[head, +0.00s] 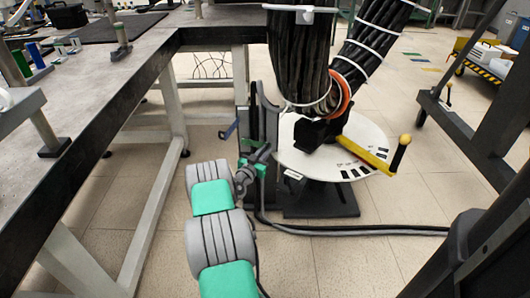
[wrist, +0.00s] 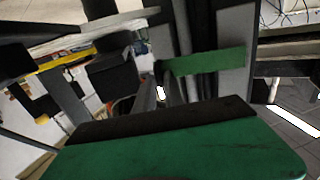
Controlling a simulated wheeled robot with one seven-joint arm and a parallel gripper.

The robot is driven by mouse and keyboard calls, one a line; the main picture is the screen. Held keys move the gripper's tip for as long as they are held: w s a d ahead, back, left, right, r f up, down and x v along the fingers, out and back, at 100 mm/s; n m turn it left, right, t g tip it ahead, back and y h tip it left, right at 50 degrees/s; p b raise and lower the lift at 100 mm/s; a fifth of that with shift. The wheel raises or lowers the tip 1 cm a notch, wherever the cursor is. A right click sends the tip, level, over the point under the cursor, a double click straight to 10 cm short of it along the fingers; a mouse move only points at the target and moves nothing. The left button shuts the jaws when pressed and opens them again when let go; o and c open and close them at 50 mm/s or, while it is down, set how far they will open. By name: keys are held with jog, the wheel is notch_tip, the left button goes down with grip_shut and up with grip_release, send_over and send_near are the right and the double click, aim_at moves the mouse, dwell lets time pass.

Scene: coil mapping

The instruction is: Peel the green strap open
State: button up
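The green strap (wrist: 205,63) shows in the wrist view as a short flat band. It lies across a grey upright panel (wrist: 233,85) and dark vertical bars. Its left end is close to dark parts near the picture's middle, and I cannot tell whether anything touches it. In the head view, my gripper (head: 258,158) is at the dark upright stand (head: 265,115), left of the round white plate (head: 350,150). Small green patches beside it are too small and partly hidden to tell apart. The gap between my fingertips is not clear in either view.
A thick black cable bundle (head: 300,60) with white ties hangs over the white plate. A yellow bar (head: 362,153) with a ball end crosses the plate. A workbench (head: 100,95) stands at left. A dark cable (head: 350,230) runs along the floor, and a dark frame stands at right.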

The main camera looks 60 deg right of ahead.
grip_shut()
jog(key=shift+s, duration=0.2)
dwell(0.7)
jog(key=shift+s, duration=0.1)
